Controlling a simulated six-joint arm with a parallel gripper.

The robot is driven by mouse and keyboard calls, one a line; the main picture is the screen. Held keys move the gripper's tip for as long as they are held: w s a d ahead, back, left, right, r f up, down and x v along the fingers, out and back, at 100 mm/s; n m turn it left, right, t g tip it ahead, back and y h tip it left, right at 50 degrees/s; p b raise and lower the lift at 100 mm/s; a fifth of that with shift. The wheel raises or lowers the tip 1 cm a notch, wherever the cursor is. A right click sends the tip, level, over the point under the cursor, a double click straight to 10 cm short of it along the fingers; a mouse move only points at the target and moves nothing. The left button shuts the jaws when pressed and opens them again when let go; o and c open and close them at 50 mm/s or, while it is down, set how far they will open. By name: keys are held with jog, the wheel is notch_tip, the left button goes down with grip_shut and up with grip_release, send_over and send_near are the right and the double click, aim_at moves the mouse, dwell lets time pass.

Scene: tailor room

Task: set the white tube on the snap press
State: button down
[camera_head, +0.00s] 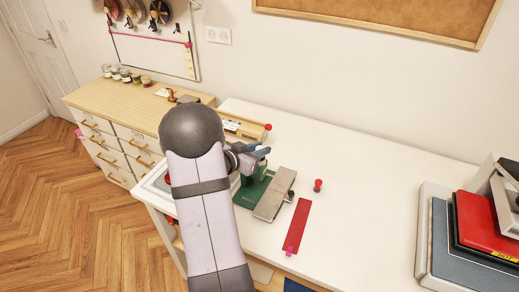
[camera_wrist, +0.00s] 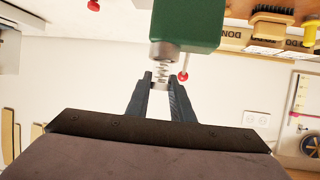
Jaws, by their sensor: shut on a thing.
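The snap press stands on the white table. Its green base (camera_head: 250,191) and grey slanted plate (camera_head: 275,195) show in the head view. In the wrist view, its green body (camera_wrist: 187,25) is at the top, with a grey cylinder and a coil spring (camera_wrist: 162,70) pointing at my fingers. My gripper (camera_head: 262,152) is over the press's far end. In the wrist view my gripper (camera_wrist: 160,82) has its fingertips closed in on a small pale piece at the spring's end. This looks like the white tube, mostly hidden; I cannot tell whether it touches the press.
A red strip (camera_head: 297,227) and a small red-topped pin (camera_head: 318,185) lie right of the press. A wooden tray (camera_head: 243,127) is behind it. The table's middle right is clear.

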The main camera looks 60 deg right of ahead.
jog(key=shift+f+b, duration=0.35)
jog(key=shift+f, duration=0.2)
jog(key=c, duration=1.8)
grip_release()
jog(key=shift+a, duration=0.15)
jog(key=p+v, duration=0.6)
jog(key=v, duration=0.4)
jog(key=shift+a+r, duration=0.25)
jog(key=shift+a, duration=0.1)
